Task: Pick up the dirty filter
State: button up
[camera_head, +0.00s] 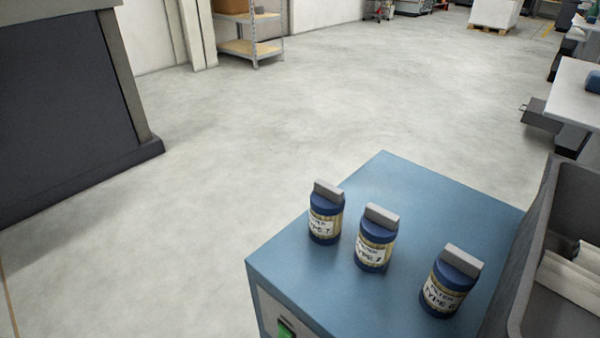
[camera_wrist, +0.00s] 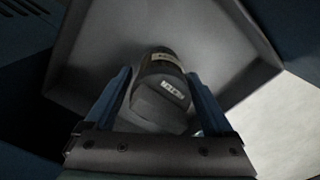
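In the wrist view, a dark, grimy filter (camera_wrist: 158,95) with a small pale label lies between the two blue fingers of my gripper (camera_wrist: 160,85). The fingers stand well apart, one on each side of it. A light gap shows beside the right finger lower down. I cannot tell whether the fingertips press on the filter. A grey, box-like recess (camera_wrist: 225,45) with sloping walls is behind it. My gripper and this dark filter do not show in the head view.
A grey bin (camera_head: 570,185) with pale items is at right. A dark unit (camera_head: 60,110) stands left; open floor lies between.

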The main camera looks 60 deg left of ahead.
jog(key=c, duration=1.2)
